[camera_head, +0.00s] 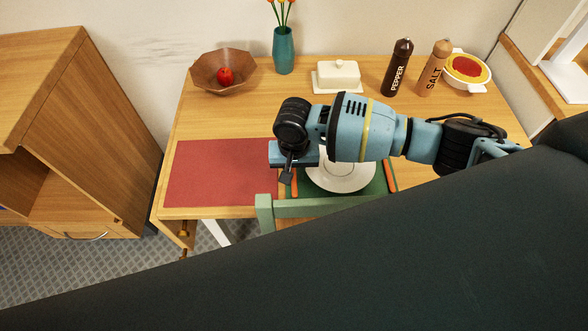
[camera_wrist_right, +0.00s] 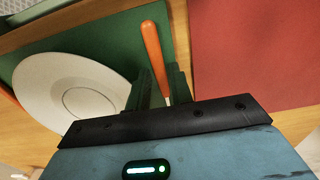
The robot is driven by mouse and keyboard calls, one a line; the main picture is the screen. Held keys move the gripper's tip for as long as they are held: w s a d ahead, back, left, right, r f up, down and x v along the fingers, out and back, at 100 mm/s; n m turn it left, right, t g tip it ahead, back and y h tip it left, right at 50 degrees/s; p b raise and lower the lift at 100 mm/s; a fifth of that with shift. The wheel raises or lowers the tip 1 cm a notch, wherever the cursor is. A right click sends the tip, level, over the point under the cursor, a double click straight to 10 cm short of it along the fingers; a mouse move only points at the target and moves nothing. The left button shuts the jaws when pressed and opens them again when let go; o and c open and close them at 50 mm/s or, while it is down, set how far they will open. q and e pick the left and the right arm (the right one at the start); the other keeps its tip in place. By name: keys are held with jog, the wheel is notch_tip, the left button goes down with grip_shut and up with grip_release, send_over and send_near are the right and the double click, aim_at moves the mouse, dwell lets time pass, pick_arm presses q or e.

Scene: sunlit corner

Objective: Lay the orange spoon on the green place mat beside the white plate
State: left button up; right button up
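The green place mat (camera_head: 378,186) lies at the table's front edge, with the white plate (camera_head: 342,184) on it. An orange utensil (camera_head: 294,183) shows left of the plate, near the red mat. Its rounded handle also shows in the right wrist view (camera_wrist_right: 152,45), running down between my right fingers (camera_wrist_right: 160,80). Its other end is hidden, so I cannot tell its kind. Another orange utensil (camera_head: 390,175) lies right of the plate. My right gripper (camera_head: 287,172) points down by the plate's left side; whether its fingers press on the handle is unclear. My left gripper is not in view.
A red mat (camera_head: 222,172) lies left of the green one. A green chair back (camera_head: 318,207) stands at the front edge. A bowl (camera_head: 223,70), vase (camera_head: 284,52), butter dish (camera_head: 337,76), pepper mill (camera_head: 398,68), salt mill (camera_head: 434,70) and white dish (camera_head: 478,84) stand behind.

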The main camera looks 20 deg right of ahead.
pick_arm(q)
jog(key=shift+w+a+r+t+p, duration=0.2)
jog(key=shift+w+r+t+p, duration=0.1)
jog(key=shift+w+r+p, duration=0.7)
pick_arm(e)
notch_tip(320, 180, up, 12)
jog(key=shift+r, duration=0.2)
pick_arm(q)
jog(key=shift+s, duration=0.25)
pick_arm(e)
jog(key=shift+s+f, duration=0.1)
